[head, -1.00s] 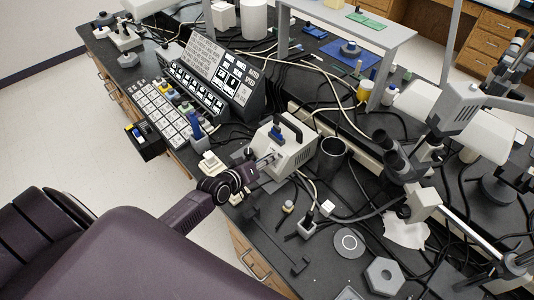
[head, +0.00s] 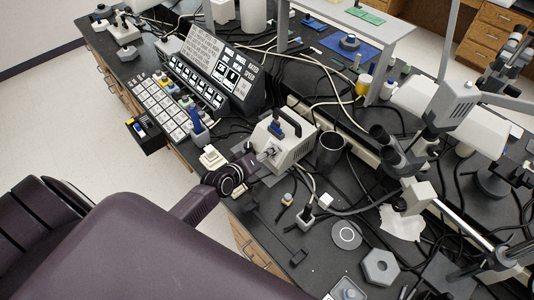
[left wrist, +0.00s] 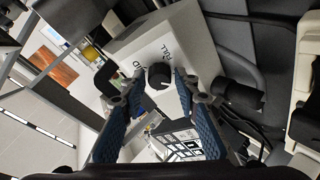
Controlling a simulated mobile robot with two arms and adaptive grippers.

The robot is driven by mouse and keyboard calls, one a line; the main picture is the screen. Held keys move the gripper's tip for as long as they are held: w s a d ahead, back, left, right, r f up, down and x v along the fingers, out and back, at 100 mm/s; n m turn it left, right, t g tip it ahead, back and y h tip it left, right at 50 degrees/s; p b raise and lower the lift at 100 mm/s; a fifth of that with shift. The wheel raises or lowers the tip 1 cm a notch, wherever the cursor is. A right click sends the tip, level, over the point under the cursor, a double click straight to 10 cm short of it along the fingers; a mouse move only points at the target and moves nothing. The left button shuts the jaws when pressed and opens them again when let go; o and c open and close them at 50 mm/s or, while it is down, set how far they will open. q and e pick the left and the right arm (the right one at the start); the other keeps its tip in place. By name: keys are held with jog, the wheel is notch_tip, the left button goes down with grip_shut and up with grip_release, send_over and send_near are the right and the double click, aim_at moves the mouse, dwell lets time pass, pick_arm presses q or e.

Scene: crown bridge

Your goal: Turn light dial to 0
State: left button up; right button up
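The light source is a pale box (head: 294,149) with a black handle on top, standing on the black bench in the head view. Its black round light dial (left wrist: 159,75) shows in the left wrist view, on a white face with printed lettering. A pale mark shows on the dial; I cannot read its setting. My left gripper (head: 264,154) is at the box's front face. In the left wrist view its blue-padded fingers (left wrist: 160,84) are open, one on each side of the dial, with what look like small gaps. The dial is hidden in the head view. My right gripper is not in view.
A dark cylinder (head: 330,150) stands close to the box's right. A keypad panel (head: 165,108) and a slanted control console (head: 220,75) are to the left. A microscope (head: 420,125) stands at right. Cables lie across the bench around the box.

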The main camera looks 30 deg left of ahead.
pick_arm(q)
jog(key=shift+o, duration=0.7)
jog(key=v, duration=1.2)
